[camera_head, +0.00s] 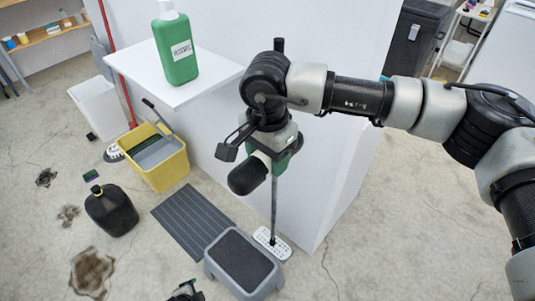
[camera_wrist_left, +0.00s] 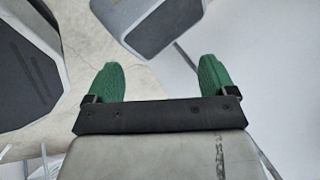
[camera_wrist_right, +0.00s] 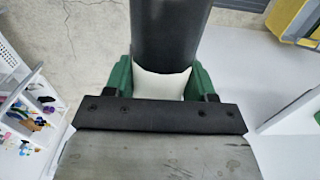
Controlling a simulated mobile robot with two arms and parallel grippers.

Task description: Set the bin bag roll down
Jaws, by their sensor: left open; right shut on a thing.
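The bin bag roll (camera_head: 247,176) is a black cylinder with a white band. My right gripper (camera_head: 276,158) is shut on it and holds it in the air in front of the white partition. In the right wrist view the roll (camera_wrist_right: 168,35) lies between the green fingers (camera_wrist_right: 162,84), with the white band at the grip. Its far end is out of that view. My left gripper (camera_wrist_left: 160,82) is open and empty in the left wrist view. A dark part of it shows at the bottom edge of the head view (camera_head: 186,291).
A white ledge (camera_head: 185,88) holds a green bottle (camera_head: 178,48); its right part is bare. On the floor are a yellow mop bucket (camera_head: 173,172), a black jug (camera_head: 111,211), a grey mat (camera_head: 190,222), a step stool (camera_head: 222,277) and a white bin (camera_head: 98,108).

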